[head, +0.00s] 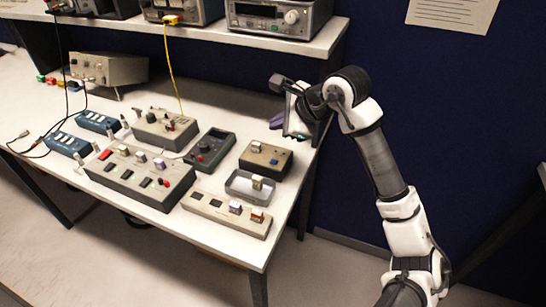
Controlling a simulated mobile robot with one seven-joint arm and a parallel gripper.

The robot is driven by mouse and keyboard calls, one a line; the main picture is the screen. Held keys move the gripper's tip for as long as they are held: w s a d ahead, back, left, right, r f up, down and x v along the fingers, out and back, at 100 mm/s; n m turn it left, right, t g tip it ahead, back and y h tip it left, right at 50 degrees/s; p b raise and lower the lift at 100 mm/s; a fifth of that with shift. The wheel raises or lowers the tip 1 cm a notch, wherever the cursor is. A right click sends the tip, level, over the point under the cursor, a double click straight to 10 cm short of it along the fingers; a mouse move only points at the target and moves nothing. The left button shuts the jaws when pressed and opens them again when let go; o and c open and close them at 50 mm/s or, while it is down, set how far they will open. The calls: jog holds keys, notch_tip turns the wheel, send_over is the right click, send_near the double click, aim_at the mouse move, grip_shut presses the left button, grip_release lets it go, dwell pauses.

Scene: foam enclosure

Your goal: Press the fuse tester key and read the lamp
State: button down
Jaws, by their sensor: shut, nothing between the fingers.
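A small beige box with a dark top (265,159) stands near the right end of the bench and looks like the fuse tester. My gripper (286,108) is above and behind this box, near the bench's right back edge, apart from the box and the key. It is shut and holds nothing. Its fingertips are small and hard to see at this angle.
A grey tray (231,189) with a pale block lies in front of the box. A long beige rack (215,211) with blocks is nearer. A dark meter (208,148) and a large grey panel (130,177) stand left. An instrument shelf (270,42) overhangs the back.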

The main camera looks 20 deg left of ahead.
dwell(0.3)
jog(key=b, duration=0.3)
send_over(274, 162)
jog(key=d, duration=0.1)
notch_tip(274, 162, down, 8)
jog(key=shift+r, duration=0.25)
jog(key=shift+f+b, duration=0.65)
jog(key=shift+b, duration=0.2)
jog(key=shift+f+b, duration=0.2)
jog(key=shift+b, duration=0.1)
dwell(0.9)
jog(key=shift+f+b, duration=0.3)
jog(key=shift+b, duration=0.3)
jog(key=shift+f+b, duration=0.25)
jog(key=shift+b, duration=0.35)
dwell(0.4)
jog(key=shift+r, duration=0.75)
